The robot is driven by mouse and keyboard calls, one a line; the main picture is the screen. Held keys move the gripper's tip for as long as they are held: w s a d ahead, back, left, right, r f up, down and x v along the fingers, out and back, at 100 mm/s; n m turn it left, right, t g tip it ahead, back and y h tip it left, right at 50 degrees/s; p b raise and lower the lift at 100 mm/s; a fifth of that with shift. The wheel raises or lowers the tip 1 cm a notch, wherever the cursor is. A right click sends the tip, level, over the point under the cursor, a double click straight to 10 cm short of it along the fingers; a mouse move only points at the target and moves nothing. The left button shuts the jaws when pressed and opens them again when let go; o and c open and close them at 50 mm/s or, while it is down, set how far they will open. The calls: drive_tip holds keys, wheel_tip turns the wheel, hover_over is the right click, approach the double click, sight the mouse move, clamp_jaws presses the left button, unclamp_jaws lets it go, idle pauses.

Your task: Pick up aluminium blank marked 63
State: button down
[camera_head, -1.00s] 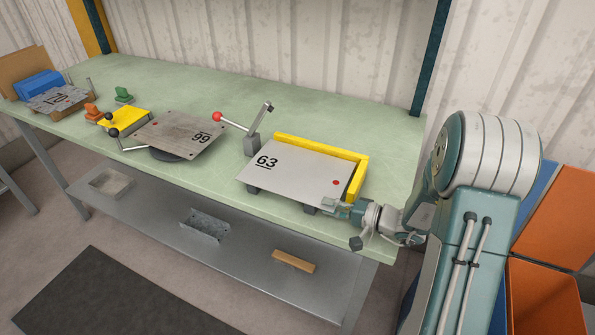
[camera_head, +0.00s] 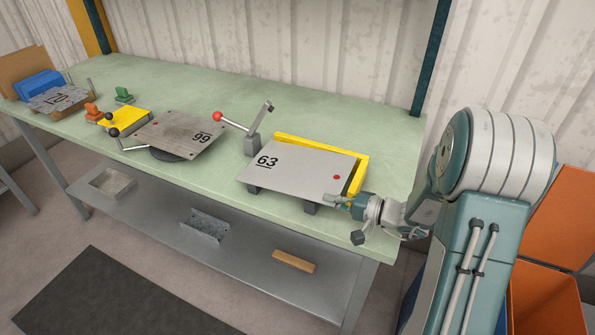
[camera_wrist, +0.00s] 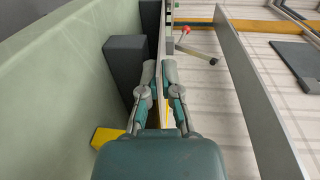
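The aluminium blank marked 63 (camera_head: 300,172) is a flat grey sheet with a red dot near its right end, at the right part of the bench. My gripper (camera_head: 332,199) is at its near right corner, shut on the edge. The right end of the blank is raised a little above the dark support blocks (camera_head: 311,207); its left end is low. In the wrist view the fingers of my gripper (camera_wrist: 159,75) close about the thin sheet, seen nearly edge-on. The far contact of the blank with its supports is hidden.
A yellow angled stop (camera_head: 325,147) borders the blank at the back and right. A toggle lever with a red knob (camera_head: 217,117) stands at its far left. A plate marked 99 (camera_head: 180,135) and a plate marked 70 (camera_head: 58,97) lie further left on the green bench (camera_head: 335,117).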

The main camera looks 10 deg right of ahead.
drive_tip(key=shift+r+v, duration=0.2)
drive_tip(key=shift+v, duration=1.6)
drive_tip(key=shift+r+v, duration=0.2)
drive_tip(key=shift+v, duration=1.6)
drive_tip(key=shift+r, duration=0.1)
